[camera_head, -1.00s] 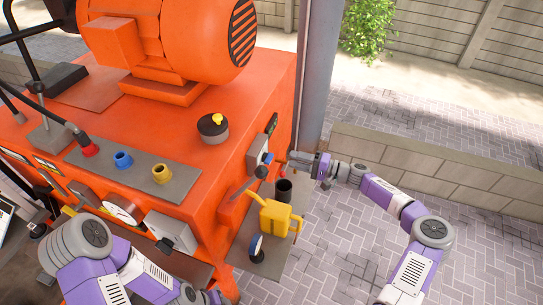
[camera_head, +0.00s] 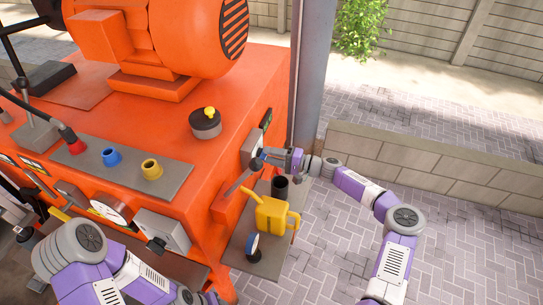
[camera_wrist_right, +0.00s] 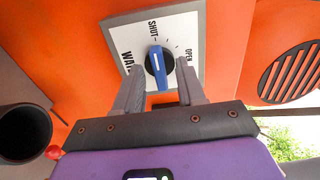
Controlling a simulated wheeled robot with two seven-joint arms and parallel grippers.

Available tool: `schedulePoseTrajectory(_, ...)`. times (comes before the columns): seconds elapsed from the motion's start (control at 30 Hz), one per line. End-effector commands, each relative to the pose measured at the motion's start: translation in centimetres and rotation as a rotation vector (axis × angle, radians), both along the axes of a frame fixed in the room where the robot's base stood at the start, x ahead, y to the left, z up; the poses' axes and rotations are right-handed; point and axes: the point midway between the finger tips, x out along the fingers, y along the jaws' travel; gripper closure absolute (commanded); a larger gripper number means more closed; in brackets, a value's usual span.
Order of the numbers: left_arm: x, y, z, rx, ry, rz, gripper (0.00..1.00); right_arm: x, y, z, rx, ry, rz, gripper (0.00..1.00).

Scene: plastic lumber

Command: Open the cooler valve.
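The cooler valve is a blue knob (camera_wrist_right: 157,68) with a white line, on a white and grey plate (camera_wrist_right: 125,38) marked SHUT and OPEN. In the wrist view the white line points up towards SHUT. My right gripper (camera_wrist_right: 161,72) is open, with one finger on each side of the knob. I cannot tell whether the fingers touch it. In the head view the right gripper (camera_head: 274,156) is at the valve plate (camera_head: 252,148) on the orange machine's side and partly hides the knob. My left arm is at lower left; its gripper is not seen.
The orange machine (camera_head: 160,110) fills the left. Below the valve, a yellow watering can (camera_head: 272,217) and a black cup (camera_head: 280,187) stand on a grey shelf (camera_head: 268,265). A grey post (camera_head: 312,80) and low wall (camera_head: 430,180) are behind. Paving at right is clear.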

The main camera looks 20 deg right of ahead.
Motion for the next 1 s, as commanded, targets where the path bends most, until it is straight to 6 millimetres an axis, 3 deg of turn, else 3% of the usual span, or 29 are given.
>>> schedulePoseTrajectory(0.27, 0.0, 0.0, -0.01, 0.0, 0.0, 0.0, 0.57, 0.09, 0.1, -0.04, 0.001, 0.001, -0.001, 0.62)
schedulePoseTrajectory(0.5, -0.01, -0.01, -0.01, 0.0, 0.0, 0.0, 0.57, 0.08, 0.08, -0.04, 0.001, 0.001, -0.001, 0.99)
schedulePoseTrajectory(1.0, -0.01, 0.0, 0.05, 0.0, 0.0, 0.0, 0.57, 0.08, 0.08, -0.04, 0.041, 0.062, -0.001, 1.0)
